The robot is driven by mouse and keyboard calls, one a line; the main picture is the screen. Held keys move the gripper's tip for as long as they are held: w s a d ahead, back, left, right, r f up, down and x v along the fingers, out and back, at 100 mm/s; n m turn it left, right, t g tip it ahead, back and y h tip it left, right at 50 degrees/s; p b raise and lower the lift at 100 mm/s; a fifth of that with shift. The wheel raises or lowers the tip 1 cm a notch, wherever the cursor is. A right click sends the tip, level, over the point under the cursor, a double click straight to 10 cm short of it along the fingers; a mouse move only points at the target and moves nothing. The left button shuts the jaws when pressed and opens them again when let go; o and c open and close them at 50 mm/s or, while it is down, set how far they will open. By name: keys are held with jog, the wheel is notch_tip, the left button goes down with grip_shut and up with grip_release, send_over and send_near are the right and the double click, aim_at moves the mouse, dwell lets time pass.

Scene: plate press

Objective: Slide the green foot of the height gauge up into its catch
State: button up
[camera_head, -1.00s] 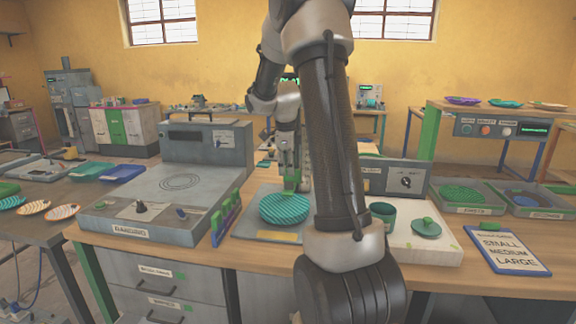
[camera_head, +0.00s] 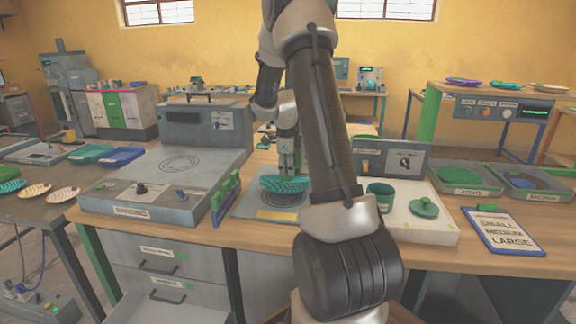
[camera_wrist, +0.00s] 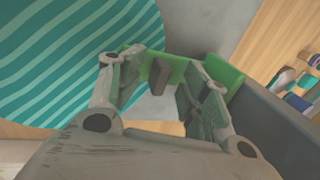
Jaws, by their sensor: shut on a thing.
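My gripper (camera_head: 289,172) points down over the grey base (camera_head: 240,207) in the middle of the bench. In the wrist view my gripper (camera_wrist: 185,85) is shut on a green piece (camera_wrist: 172,68) at the rim of a teal striped plate. The fingers hide most of that piece; I cannot tell whether it is the gauge's foot. The plate (camera_head: 284,184) looks raised or tilted over the base, whose rings show in front of it. It also fills the upper left of the wrist view (camera_wrist: 60,60). I cannot make out a gauge column or catch.
A grey machine (camera_head: 165,185) stands left, with a rack of green and purple pieces (camera_head: 225,198) beside it.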

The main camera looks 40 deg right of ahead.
jog(key=c, duration=0.7)
jog(key=shift+w+d+r, duration=0.1)
jog(key=shift+r, duration=0.2)
jog(key=shift+o, duration=0.6)
jog(key=shift+w+d+v, duration=0.15)
jog(key=shift+v, duration=0.8)
jog(key=shift+w+d+v, duration=0.15)
jog(key=shift+d+v, duration=0.05)
jog(key=shift+v, duration=0.75)
jog(key=w+d+v, duration=0.1)
jog(key=v, duration=0.8)
jog(key=w+d+r+v, duration=0.1)
jog(key=d+v, duration=0.1)
jog(key=v, duration=0.7)
jog(key=shift+w, duration=0.4)
jog(key=o, duration=0.8)
jog(key=shift+d, duration=0.1)
